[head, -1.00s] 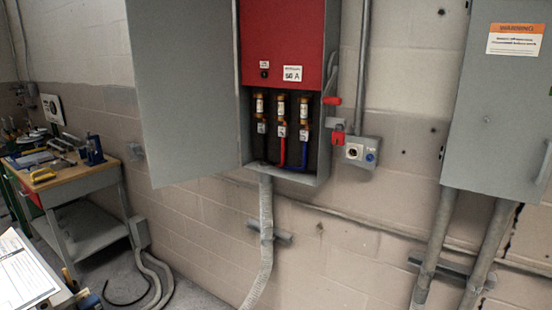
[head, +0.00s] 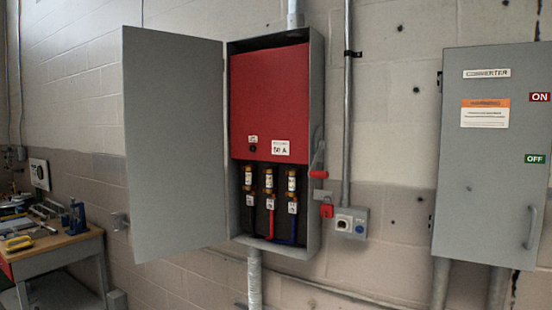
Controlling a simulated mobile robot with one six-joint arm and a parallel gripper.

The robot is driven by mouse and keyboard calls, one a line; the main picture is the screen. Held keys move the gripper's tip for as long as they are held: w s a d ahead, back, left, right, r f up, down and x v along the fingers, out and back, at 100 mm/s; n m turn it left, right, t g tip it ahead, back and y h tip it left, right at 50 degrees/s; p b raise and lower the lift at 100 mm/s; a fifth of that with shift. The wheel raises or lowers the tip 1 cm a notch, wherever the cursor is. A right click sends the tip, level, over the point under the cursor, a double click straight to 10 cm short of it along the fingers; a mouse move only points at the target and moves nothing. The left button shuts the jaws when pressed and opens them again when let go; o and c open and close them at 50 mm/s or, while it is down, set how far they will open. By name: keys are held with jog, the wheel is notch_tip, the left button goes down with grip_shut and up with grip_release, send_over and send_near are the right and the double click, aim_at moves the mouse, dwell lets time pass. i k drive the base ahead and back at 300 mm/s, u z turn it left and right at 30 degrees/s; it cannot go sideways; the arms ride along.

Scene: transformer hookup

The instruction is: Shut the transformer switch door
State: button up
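The transformer switch box (head: 317,110) is a grey wall cabinet in the middle of the head view. Its grey door (head: 175,145) stands wide open, swung out to the left. Inside are a red panel (head: 270,100) and, below it, three fuses (head: 269,180) with black, red and blue cables. A lever with a red handle (head: 319,174) is on the box's right side, and a red padlock (head: 326,210) hangs below it. My gripper does not show in the head view.
A shut grey converter cabinet (head: 490,190) is on the wall at the right. A small socket box (head: 351,223) sits between the cabinets. A workbench with tools (head: 45,250) stands at the lower left. Conduits run along the wall.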

aim_at(172, 90)
jog(key=z, duration=0.1)
jog(key=i, duration=0.55)
jog(key=z, duration=0.45)
jog(key=k, duration=0.2)
jog(key=u, duration=3.5)
